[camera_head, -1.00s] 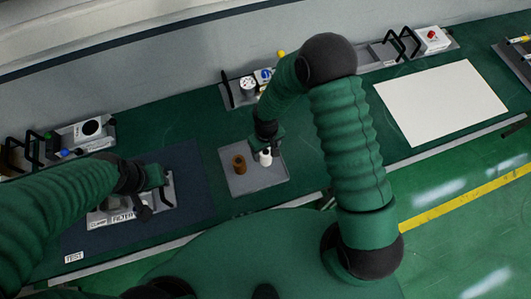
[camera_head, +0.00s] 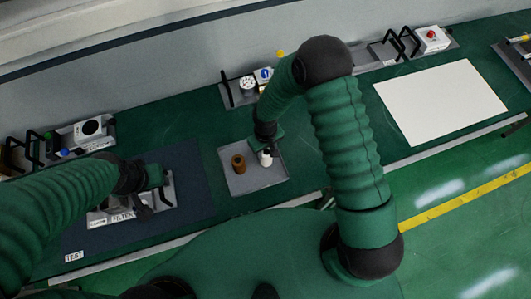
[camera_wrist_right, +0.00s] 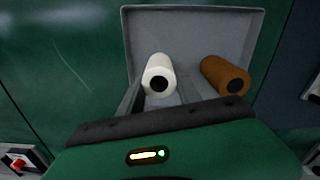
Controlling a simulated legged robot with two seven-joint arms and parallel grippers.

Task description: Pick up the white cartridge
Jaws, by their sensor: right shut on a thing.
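The white cartridge (camera_head: 266,159) stands in the grey tray (camera_head: 270,178), under my right gripper (camera_head: 265,148). In the right wrist view the white cartridge (camera_wrist_right: 158,74) sits between the fingers of my right gripper (camera_wrist_right: 158,92), which is shut on it. It appears still within the tray; I cannot tell whether it is clear of the tray floor.
A dark blue mat (camera_head: 195,190) marked TEST lies under the fixture. A gauge panel (camera_head: 247,86) stands behind the tray. A white sheet (camera_head: 440,100) lies at the right. Black handles and a white box with a red button (camera_head: 432,38) line the back.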

